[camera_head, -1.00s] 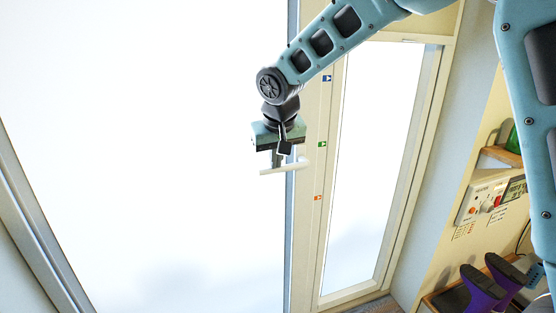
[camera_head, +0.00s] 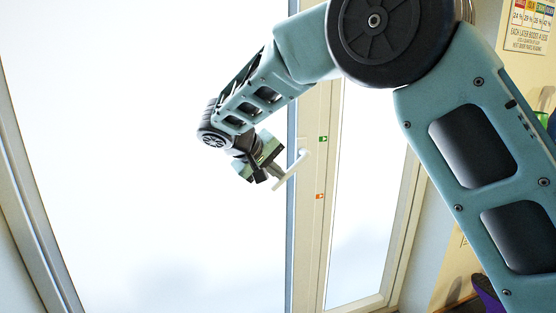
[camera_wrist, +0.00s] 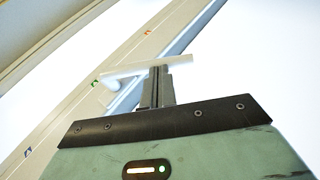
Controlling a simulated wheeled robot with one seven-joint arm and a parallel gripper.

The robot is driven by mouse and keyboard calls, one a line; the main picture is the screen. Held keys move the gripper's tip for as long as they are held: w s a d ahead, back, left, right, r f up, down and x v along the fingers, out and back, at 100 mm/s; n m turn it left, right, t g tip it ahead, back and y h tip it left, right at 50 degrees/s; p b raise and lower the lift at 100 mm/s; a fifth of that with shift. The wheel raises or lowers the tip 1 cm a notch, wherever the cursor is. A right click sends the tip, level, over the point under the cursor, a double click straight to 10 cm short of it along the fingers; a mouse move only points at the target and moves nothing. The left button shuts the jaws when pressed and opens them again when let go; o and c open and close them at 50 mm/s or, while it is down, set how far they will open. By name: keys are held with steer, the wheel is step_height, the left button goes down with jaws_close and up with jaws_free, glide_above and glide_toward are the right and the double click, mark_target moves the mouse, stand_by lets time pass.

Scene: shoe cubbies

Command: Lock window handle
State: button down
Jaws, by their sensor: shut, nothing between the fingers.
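The white window handle (camera_head: 293,169) is on the window frame in the head view. Its bar slants down and left from its mount. In the wrist view the handle (camera_wrist: 180,62) lies across the tips of my gripper (camera_wrist: 157,70), its mount to the left. My gripper's fingers are together with nothing between them. In the head view my gripper (camera_head: 275,174) is beside the bar, on its left. The fingertips look to be at or very near the bar; contact is not clear. A green mark (camera_head: 323,139) and an orange mark (camera_head: 320,196) are on the frame.
A bright window pane (camera_head: 150,170) fills the left, with a narrower pane (camera_head: 357,220) right of the frame post. My arm covers much of the upper right. Purple shoes (camera_head: 487,294) sit low right.

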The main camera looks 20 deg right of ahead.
mark_target(281, 182)
steer(key=f+h+b, duration=0.1)
steer(key=d+f+h+b, duration=0.1)
steer(key=f+b, duration=0.1)
steer(key=shift+n+t+h, duration=0.3)
steer(key=shift+d+f+n+t+h+b, duration=0.35)
steer(key=shift+d+h+b, duration=0.3)
steer(key=shift+h+b, duration=0.4)
steer(key=shift+d+f+n+t+h+b, duration=0.1)
steer(key=shift+d+f+n+h+b, duration=0.2)
steer(key=shift+d+f+h+b, duration=0.55)
steer(key=shift+d+f+n+t+h+b, duration=0.1)
steer(key=shift+d+n+t+h+b, duration=0.3)
steer(key=shift+h+b, duration=0.85)
steer(key=shift+d, duration=0.15)
